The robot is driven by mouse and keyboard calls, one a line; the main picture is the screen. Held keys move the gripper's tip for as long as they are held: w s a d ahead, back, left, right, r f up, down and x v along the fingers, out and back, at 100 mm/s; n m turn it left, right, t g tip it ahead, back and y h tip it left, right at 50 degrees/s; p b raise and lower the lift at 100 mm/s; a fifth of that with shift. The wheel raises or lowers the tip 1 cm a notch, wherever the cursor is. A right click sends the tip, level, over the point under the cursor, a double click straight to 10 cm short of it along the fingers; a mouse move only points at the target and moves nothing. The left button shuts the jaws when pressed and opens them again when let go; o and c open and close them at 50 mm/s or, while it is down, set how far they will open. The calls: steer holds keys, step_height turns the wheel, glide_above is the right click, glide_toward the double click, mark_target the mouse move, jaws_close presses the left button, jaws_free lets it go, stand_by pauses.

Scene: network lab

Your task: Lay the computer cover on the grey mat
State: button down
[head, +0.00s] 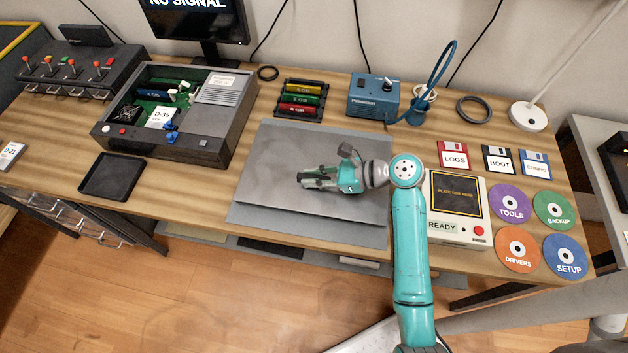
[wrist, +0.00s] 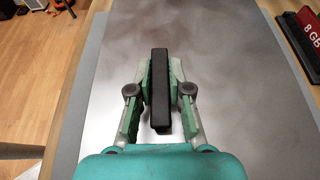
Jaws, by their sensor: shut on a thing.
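The computer cover (head: 268,170) is a flat, smoky-grey metal panel with a black bar handle (wrist: 160,60) in its middle. It lies level over the grey mat (head: 300,231), whose front strip and edges show around it. I cannot tell whether the cover touches the mat or is just above it. My gripper (head: 303,181) is over the middle of the cover, shut on the black handle. In the wrist view its green fingers press both sides of the handle, and the cover (wrist: 235,90) fills the area beneath.
The open computer case (head: 205,135) stands left of the mat, its green board exposed. A black tray (head: 112,177) lies in front of it. A rack of memory modules (head: 301,98) and a blue soldering station (head: 373,98) stand behind the mat. A disk reader (head: 458,205) and discs (head: 517,249) are right.

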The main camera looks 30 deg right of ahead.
steer(key=shift+f, duration=1.2)
steer(key=c, duration=1.1)
jaws_free()
steer(key=shift+f, duration=0.1)
steer(key=v, duration=1)
steer(key=shift+s+d+r, duration=0.1)
steer(key=shift+d+r, duration=0.15)
steer(key=shift+r, duration=0.1)
steer(key=shift+s+d+r, duration=0.25)
steer(key=shift+s+d, duration=0.15)
steer(key=shift+d, duration=0.05)
